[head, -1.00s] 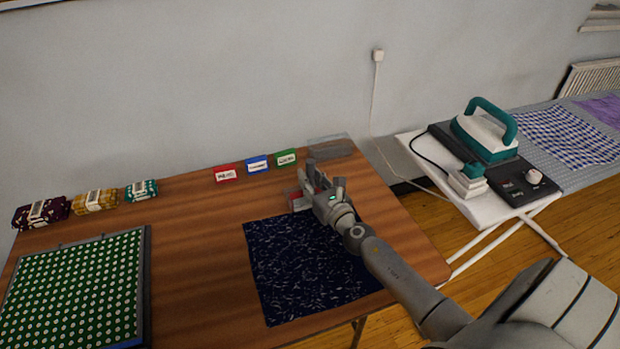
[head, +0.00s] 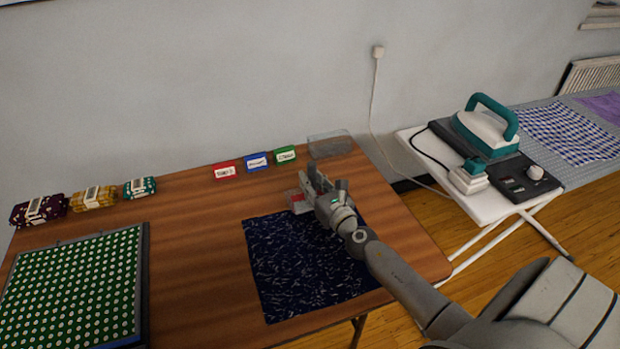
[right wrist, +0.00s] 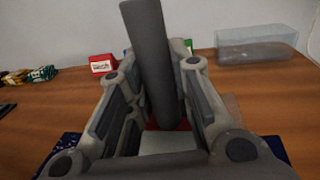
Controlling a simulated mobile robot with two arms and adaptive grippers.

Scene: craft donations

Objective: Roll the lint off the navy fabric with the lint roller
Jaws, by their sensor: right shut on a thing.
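The navy fabric (head: 300,275) lies flat on the wooden table, covered in pale lint specks. My right gripper (head: 319,182) is at the fabric's far edge. In the right wrist view, my right gripper (right wrist: 152,85) is shut on a dark grey cylindrical handle (right wrist: 148,60), which I take to be the lint roller's. The handle stands up, tilted, between the fingers. A red and white piece (right wrist: 170,142) shows below it and also appears beside the gripper in the head view (head: 294,198). The roller's head is mostly hidden by the fingers. My left gripper is out of view.
Red (head: 225,170), blue (head: 257,161) and green (head: 285,154) labelled blocks and a clear box (head: 330,146) stand along the back. Fabric bundles (head: 93,197) sit back left, a green dotted board (head: 75,285) front left. An iron (head: 484,130) stands on the right-hand board.

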